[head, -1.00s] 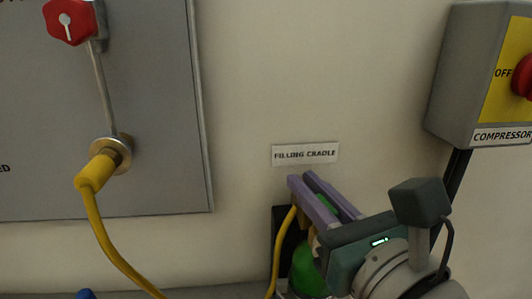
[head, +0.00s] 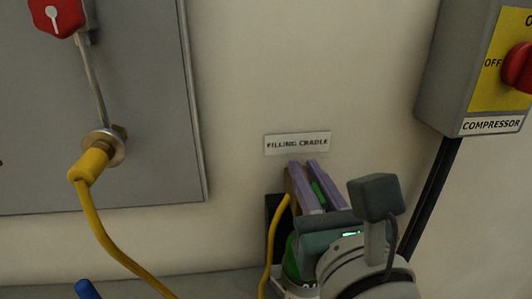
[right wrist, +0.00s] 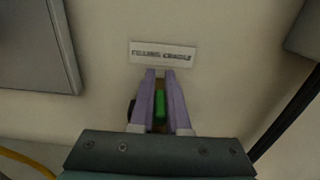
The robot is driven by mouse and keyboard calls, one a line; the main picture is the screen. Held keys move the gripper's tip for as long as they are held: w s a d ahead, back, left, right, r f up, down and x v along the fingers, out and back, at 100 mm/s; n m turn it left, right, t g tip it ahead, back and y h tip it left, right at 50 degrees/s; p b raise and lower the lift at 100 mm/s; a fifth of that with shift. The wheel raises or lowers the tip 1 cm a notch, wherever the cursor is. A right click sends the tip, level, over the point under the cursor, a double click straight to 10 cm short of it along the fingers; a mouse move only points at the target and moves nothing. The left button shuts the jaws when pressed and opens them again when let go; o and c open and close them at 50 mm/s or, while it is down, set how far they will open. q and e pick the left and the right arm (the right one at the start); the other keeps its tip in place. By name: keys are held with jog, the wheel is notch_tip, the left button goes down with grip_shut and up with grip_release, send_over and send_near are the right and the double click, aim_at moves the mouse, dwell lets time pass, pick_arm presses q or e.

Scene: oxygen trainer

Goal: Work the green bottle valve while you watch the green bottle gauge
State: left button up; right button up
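The green bottle (head: 291,258) stands in the filling cradle, largely hidden behind my right gripper and wrist. My right gripper (head: 305,167) is above the bottle, its two purple fingers on either side of a green piece, seemingly the green bottle valve (head: 318,190). In the right wrist view the green valve (right wrist: 160,105) fills the narrow gap between the fingers (right wrist: 160,74), and they look shut on it. The green bottle gauge cannot be made out in either view. My left gripper is not in view.
A yellow hose (head: 270,245) runs down beside the cradle. Another yellow hose (head: 100,235) hangs from a fitting on the grey panel (head: 150,80), below a red knob (head: 55,15). The compressor box (head: 470,70) is on the right. A filling cradle label (head: 297,143) is on the wall.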

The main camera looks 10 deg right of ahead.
aim_at(324, 206)
jog(key=o, duration=0.4)
jog(key=s, duration=1)
jog(key=shift+a+b, duration=0.2)
jog(key=shift+b, duration=0.15)
